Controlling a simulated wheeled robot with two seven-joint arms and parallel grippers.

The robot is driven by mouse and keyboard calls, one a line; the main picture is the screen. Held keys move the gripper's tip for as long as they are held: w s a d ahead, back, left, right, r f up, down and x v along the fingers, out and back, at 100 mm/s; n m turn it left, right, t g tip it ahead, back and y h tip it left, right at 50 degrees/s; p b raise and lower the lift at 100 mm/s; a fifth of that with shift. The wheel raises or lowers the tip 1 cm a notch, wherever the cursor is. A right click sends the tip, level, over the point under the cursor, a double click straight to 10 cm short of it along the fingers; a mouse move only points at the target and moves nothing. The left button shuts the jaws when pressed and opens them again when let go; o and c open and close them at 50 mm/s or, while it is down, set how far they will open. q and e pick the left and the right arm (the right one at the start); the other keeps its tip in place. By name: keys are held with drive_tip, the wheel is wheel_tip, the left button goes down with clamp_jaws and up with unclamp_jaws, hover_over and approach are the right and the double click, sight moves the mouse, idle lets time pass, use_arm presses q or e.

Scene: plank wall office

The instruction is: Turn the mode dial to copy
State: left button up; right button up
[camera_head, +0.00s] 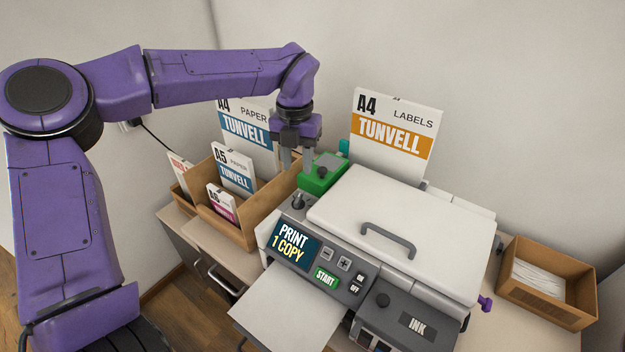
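The printer (400,225) has a sloping control panel on its front. Its display (291,244) reads "PRINT 1 COPY". A small dark knob (298,203), which looks like the mode dial, stands at the panel's upper left corner; its markings are too small to read. My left gripper (297,165) points down behind the knob, beside a green block (323,173) with a dark knob on top. Its two fingers are apart with nothing seen between them. The fingertips are near the green block; I cannot tell if they touch it. My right gripper is not in view.
Plus and minus buttons, a green START button (326,278) and an INK cover (416,323) are on the front. A cardboard box (240,228) with paper packs stands left, an A4 labels pack (392,135) behind, and another open box (546,285) right.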

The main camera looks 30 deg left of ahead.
use_arm(q)
hover_over(297, 200)
drive_tip(key=s, duration=0.1)
wheel_tip(297, 200, down, 5)
drive_tip(key=shift+p, duration=0.45)
drive_tip(key=f, duration=0.2)
drive_tip(key=w+f, duration=0.1)
drive_tip(key=f, duration=0.2)
drive_tip(key=shift+w+f, duration=0.1)
drive_tip(key=shift+s, duration=0.3)
drive_tip(key=shift+w, duration=0.1)
clamp_jaws()
